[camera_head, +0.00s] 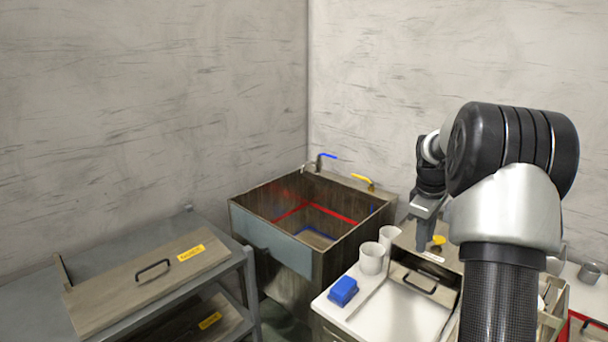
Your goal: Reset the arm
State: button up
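My arm rises from the lower right of the head view, with a dark textured column, a silver joint and a thick black elbow. It bends over toward the back and left. My gripper (423,233) hangs down at its far end, above the right-hand white counter and close to the white cups. Its fingers are small and dark here, so I cannot tell whether they are apart or closed. I see no object clearly held in it. A small yellow item (438,240) shows just beside the fingers.
A deep sink (262,246) with a blue and yellow tap stands in the corner. The white counter (398,318) holds a blue block (343,290), a white cup (371,259) and a handled box (432,277). A grey shelf (30,298) with a handled wooden lid (120,285) is left.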

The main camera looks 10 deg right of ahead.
jog(key=s+a+r+m+t+p, duration=0.1)
jog(key=s+a+r+p, duration=0.1)
jog(key=s+a+r, duration=0.45)
jog(key=s+a+r+m+t+p, duration=0.15)
jog(key=s+a+r, duration=0.25)
jog(key=a+r, duration=0.5)
jog(key=s+a+r+m+y+p, duration=0.1)
jog(key=s+a+m, duration=0.1)
jog(key=s+a, duration=0.4)
jog(key=s+a+r+m+t+p, duration=0.1)
jog(key=s+a, duration=0.5)
jog(key=s, duration=0.6)
jog(key=shift+s+a+r+m+y+p, duration=0.2)
jog(key=shift+a+r+m+y+p, duration=0.2)
jog(key=shift+r+m+p, duration=0.45)
jog(key=shift+f+t, duration=0.25)
jog(key=shift+f, duration=0.05)
